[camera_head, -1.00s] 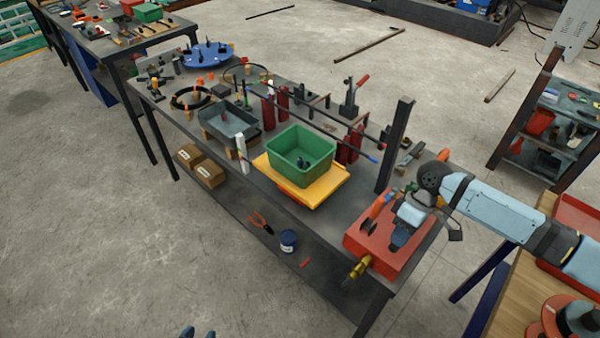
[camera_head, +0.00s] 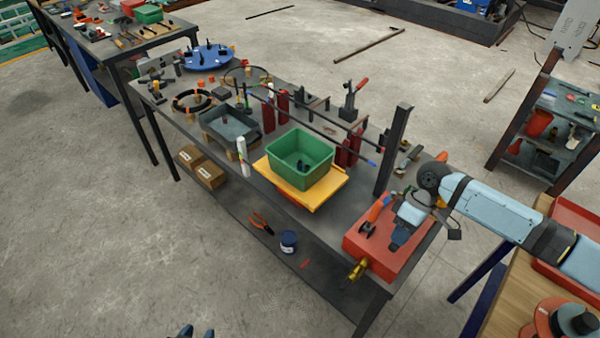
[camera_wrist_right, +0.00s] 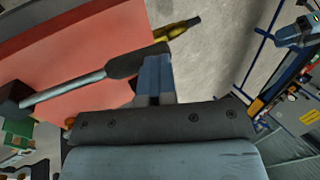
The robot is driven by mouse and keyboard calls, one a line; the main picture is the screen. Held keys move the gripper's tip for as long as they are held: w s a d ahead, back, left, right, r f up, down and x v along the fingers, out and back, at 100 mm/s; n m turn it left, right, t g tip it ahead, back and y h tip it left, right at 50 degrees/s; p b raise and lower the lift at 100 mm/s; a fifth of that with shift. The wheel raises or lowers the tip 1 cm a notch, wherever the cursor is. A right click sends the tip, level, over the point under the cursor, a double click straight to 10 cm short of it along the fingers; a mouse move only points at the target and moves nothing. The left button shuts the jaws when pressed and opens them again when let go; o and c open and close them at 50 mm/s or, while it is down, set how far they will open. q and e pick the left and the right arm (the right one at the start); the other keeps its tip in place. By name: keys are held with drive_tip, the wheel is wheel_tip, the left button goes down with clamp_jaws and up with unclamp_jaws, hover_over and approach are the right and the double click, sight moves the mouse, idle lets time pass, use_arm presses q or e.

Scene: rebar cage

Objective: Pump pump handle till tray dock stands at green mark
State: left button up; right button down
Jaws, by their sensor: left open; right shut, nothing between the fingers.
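The red pump box (camera_head: 385,247) sits at the near right end of the bench. The pump handle (camera_wrist_right: 65,91), a grey rod with a dark grip, runs across the box in the right wrist view. My right gripper (camera_head: 398,240) is shut over the box; in the wrist view its blue fingers (camera_wrist_right: 153,85) are beside the dark grip, and contact is unclear. The yellow tray dock (camera_head: 330,192) holds a green bin (camera_head: 290,170) at the bench's front edge. I cannot make out the green mark. Only tips of my left gripper (camera_head: 184,331) show at the bottom edge, open.
A dark upright post (camera_head: 394,150) stands between the dock and the pump. A yellow brass fitting (camera_head: 358,269) sticks out of the box's front. Red clamps and long bars stand behind the bin. A wooden table (camera_head: 515,300) is at right. The floor at left is clear.

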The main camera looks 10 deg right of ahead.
drive_tip(key=p+v, duration=0.3)
drive_tip(key=v, duration=0.1)
drive_tip(key=shift+s+a+r+p, duration=0.1)
drive_tip(key=shift+r+p, duration=0.25)
drive_tip(key=shift+r, duration=0.2)
drive_tip(key=shift+p+v, duration=0.5)
drive_tip(key=shift+v, duration=0.35)
drive_tip(key=shift+r, duration=0.2)
use_arm(q)
drive_tip(key=shift+n, duration=0.4)
drive_tip(key=r, duration=0.4)
drive_tip(key=shift+s+a, duration=0.3)
drive_tip(key=shift+w+a+r, duration=0.1)
drive_tip(key=shift+w+r, duration=0.2)
drive_tip(key=shift+w, duration=0.05)
drive_tip(key=shift+s, duration=0.25)
use_arm(e)
drive_tip(key=shift+s+a+f, duration=0.15)
drive_tip(key=shift+a+f, duration=0.1)
drive_tip(key=shift+f, duration=0.4)
use_arm(q)
drive_tip(key=shift+f, duration=0.15)
use_arm(e)
drive_tip(key=shift+f, duration=0.1)
